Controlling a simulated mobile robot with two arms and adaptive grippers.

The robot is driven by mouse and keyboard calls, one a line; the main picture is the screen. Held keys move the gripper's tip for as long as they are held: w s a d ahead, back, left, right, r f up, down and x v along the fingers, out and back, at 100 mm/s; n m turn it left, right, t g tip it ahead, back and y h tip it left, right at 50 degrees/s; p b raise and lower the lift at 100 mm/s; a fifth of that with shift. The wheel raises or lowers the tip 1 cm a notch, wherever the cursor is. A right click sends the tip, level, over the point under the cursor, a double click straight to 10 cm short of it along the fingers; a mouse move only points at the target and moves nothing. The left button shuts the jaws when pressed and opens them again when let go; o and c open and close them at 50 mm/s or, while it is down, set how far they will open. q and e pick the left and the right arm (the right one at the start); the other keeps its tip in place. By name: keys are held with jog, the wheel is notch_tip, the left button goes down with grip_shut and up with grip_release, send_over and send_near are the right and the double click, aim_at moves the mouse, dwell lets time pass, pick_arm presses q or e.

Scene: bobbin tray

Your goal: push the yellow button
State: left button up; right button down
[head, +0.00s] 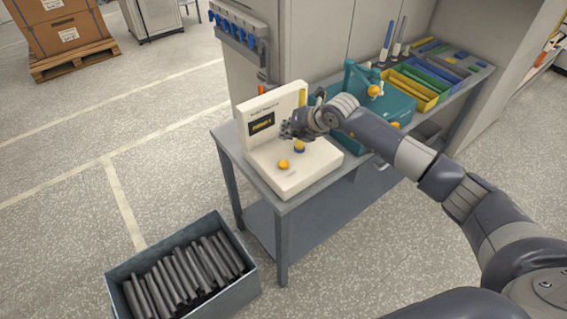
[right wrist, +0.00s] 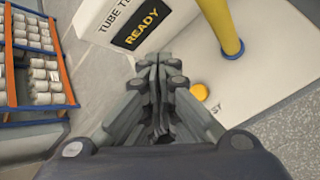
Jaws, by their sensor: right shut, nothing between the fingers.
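The yellow button (head: 284,164) sits on the flat base of a white tester (head: 300,178). It also shows in the right wrist view (right wrist: 199,91), to the right of my fingers. The tester's upright panel has a dark display reading READY (right wrist: 142,29) in the right wrist view. My right gripper (head: 287,131) is shut and empty, above the tester base near the panel and apart from the button. My left gripper is not in view.
A yellow tube (right wrist: 219,22) stands upright on the tester close to my right gripper, with a blue collar at its foot. The tester stands on a grey bench (head: 313,190) beside a teal machine (head: 398,107). A bin (head: 250,277) of dark tubes is on the floor.

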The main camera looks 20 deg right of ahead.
aim_at(286, 162)
jog(key=shift+f, duration=0.15)
notch_tip(286, 162, down, 9)
jog(key=b, duration=0.6)
jog(key=shift+r, duration=0.2)
dwell(1.1)
jog(key=shift+f+b, duration=0.35)
jog(key=shift+s+f+b, duration=0.1)
jog(key=shift+f+b, duration=0.35)
jog(key=shift+f, duration=0.15)
dwell(0.7)
dwell(0.3)
jog(key=shift+r+p, duration=0.7)
jog(key=shift+r, duration=0.25)
